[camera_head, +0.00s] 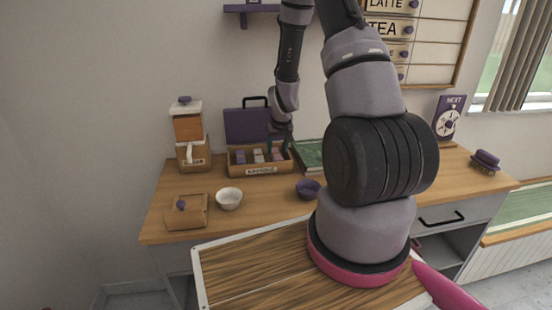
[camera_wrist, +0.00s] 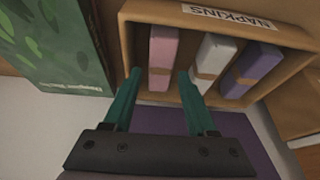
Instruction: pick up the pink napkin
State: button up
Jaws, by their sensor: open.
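The pink napkin (camera_wrist: 162,52) is a folded bundle with a tan band, standing in the wooden box labelled NAPKINS (camera_wrist: 285,36). A white napkin (camera_wrist: 212,58) and a purple napkin (camera_wrist: 254,66) stand beside it in the box. My gripper (camera_wrist: 160,76) is open, with one teal finger to each side of the pink napkin's near end in the wrist view. I cannot tell whether the fingers touch it. In the head view my gripper (camera_head: 279,143) is over the right end of the napkin box (camera_head: 240,171), partly covering the pink napkin (camera_head: 277,156).
A purple case (camera_head: 245,124) stands behind. A white bowl (camera_head: 229,199) and a purple bowl (camera_head: 308,189) sit in front.

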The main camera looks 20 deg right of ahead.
aim_at(276, 153)
jog(key=shift+x, duration=1.9)
jog(key=shift+f, duration=0.15)
jog(key=shift+c, duration=0.3)
grip_shut()
